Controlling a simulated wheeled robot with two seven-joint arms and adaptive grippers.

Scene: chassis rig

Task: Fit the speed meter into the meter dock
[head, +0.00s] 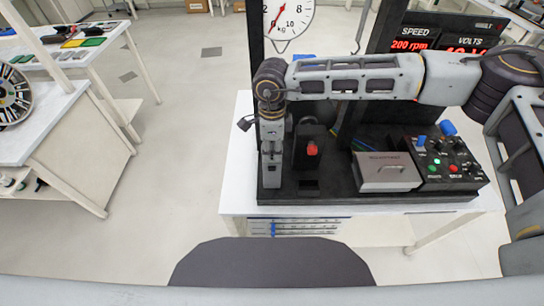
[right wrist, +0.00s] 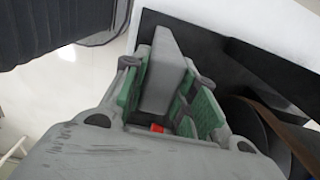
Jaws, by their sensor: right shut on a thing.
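A display labelled SPEED (head: 414,38), with red digits reading 200 rpm, shows at the upper right on the dark rig. I cannot make out the meter dock for certain. My right gripper (head: 271,182) points down at the left front of the rig's black base. In the right wrist view, the gripper (right wrist: 172,100) has its green-padded fingers shut on a grey slab-like piece (right wrist: 165,75). A small red patch shows low between the fingers. The head view does not show clearly what is held. My left gripper is not in view.
A black block with a red button (head: 312,150) stands just right of the gripper. A kg dial (head: 288,15) hangs above. My right forearm crosses over the base.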

